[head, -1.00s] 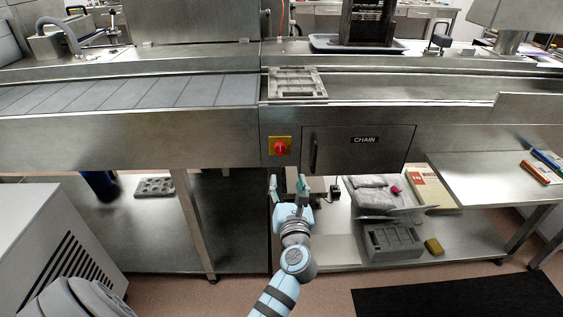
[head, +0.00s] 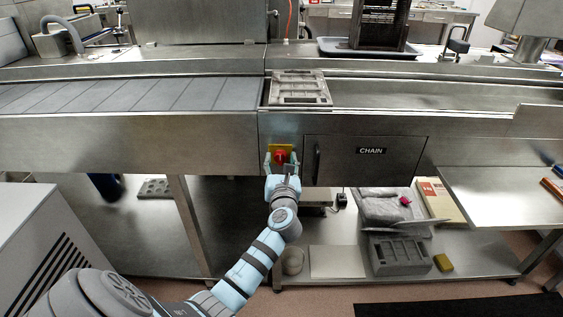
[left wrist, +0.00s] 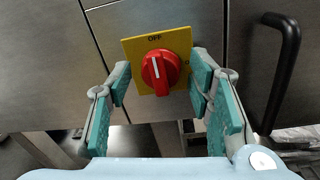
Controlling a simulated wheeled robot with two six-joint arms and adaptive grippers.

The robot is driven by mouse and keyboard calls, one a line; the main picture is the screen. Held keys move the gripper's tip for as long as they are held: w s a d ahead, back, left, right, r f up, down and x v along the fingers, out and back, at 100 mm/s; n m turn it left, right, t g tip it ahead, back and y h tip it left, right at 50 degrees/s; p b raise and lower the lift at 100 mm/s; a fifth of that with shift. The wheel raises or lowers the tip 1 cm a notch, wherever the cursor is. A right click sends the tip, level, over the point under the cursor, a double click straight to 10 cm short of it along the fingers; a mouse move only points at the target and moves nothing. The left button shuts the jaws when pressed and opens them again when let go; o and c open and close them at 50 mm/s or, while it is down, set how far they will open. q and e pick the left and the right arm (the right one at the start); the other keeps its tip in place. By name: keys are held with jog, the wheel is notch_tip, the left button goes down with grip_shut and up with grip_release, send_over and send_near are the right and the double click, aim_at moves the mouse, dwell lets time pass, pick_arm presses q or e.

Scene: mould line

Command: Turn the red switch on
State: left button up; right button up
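The red switch (head: 280,157) is a round knob on a yellow plate (left wrist: 178,41) on the front of the steel machine. In the left wrist view the red knob (left wrist: 160,72) has a white line, upright and slightly tilted, below the word OFF. My left gripper (head: 281,161) is open, with its teal fingers on either side of the knob. In the left wrist view the left gripper's fingers (left wrist: 160,90) stand apart, and I see gaps between them and the knob. My right gripper is not in view.
A door marked CHAIN (head: 366,160) with a dark vertical handle (head: 317,160) is just right of the switch; the handle also shows in the left wrist view (left wrist: 283,70). A grey mould (head: 299,88) lies on the line above. A lower shelf (head: 337,262) holds several items.

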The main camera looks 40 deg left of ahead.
pick_arm(q)
jog(key=c, duration=0.9)
jog(key=shift+m+p, duration=1.35)
jog(key=shift+m, duration=0.15)
jog(key=m+p, duration=0.2)
jog(key=shift+m, duration=0.4)
jog(key=m+p, duration=0.3)
jog(key=m, duration=0.3)
jog(key=shift+m+t, duration=0.3)
jog(key=shift+t, duration=0.1)
jog(key=m+p, duration=0.2)
jog(key=m, duration=0.1)
jog(key=shift+f+m, duration=0.1)
jog(key=shift+m, duration=0.2)
jog(key=shift+m+h+p, duration=0.3)
jog(key=shift+m+p, duration=0.3)
jog(key=shift+m, duration=0.7)
jog(key=shift+t, duration=0.3)
